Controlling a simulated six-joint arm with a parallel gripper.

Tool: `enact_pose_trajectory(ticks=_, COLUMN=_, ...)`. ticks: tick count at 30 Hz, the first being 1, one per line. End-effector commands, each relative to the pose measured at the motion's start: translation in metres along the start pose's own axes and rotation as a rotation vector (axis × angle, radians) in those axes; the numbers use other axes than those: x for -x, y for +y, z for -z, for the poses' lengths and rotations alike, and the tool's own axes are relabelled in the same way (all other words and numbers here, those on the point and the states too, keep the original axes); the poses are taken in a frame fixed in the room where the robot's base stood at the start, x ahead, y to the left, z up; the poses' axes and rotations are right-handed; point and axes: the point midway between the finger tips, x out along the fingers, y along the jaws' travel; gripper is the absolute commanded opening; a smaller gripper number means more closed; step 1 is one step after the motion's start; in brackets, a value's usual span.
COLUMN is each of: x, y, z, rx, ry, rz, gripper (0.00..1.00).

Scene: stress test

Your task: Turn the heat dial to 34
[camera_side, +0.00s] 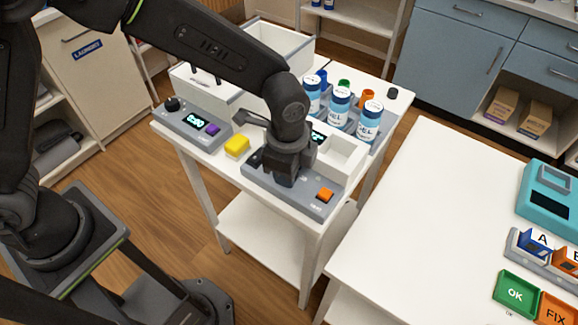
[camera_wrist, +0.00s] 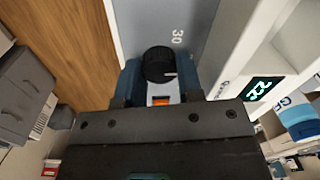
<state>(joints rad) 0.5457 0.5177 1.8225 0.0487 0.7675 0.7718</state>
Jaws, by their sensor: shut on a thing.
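The black heat dial (camera_wrist: 158,62) shows in the wrist view on a grey panel (camera_wrist: 192,14), with a white pointer mark on its right side. A printed "30" (camera_wrist: 177,36) is beside it. My gripper (camera_wrist: 160,78) has its fingers at the dial and is shut on it. In the side view my gripper (camera_side: 284,180) points down at the grey panel (camera_side: 305,199) and hides the dial. A dark display (camera_wrist: 262,88) shows sideways teal digits that look like 22; in the side view it is partly hidden behind my arm.
An orange button (camera_side: 325,195) is on the panel right of my gripper. A yellow block (camera_side: 237,146) and a second panel with a display and purple button (camera_side: 213,129) are to the left. Blue-white bottles (camera_side: 340,106) stand behind. A white table (camera_side: 430,200) is at right.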

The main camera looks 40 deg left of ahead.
Motion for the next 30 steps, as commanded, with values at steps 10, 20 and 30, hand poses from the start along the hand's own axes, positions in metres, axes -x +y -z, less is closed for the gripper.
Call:
enact_pose_trajectory(ticks=10, x=0.0014, y=-0.0006, z=0.0005, rx=-0.010, ry=0.003, rz=0.002, gripper=0.10)
enact_pose_trajectory(ticks=20, x=0.0008, y=-0.0004, z=0.0003, rx=-0.009, ry=0.002, rz=0.001, gripper=0.54)
enact_pose_trajectory(ticks=30, x=0.0002, y=-0.0005, z=0.0001, rx=-0.009, ry=0.002, rz=0.001, gripper=0.59)
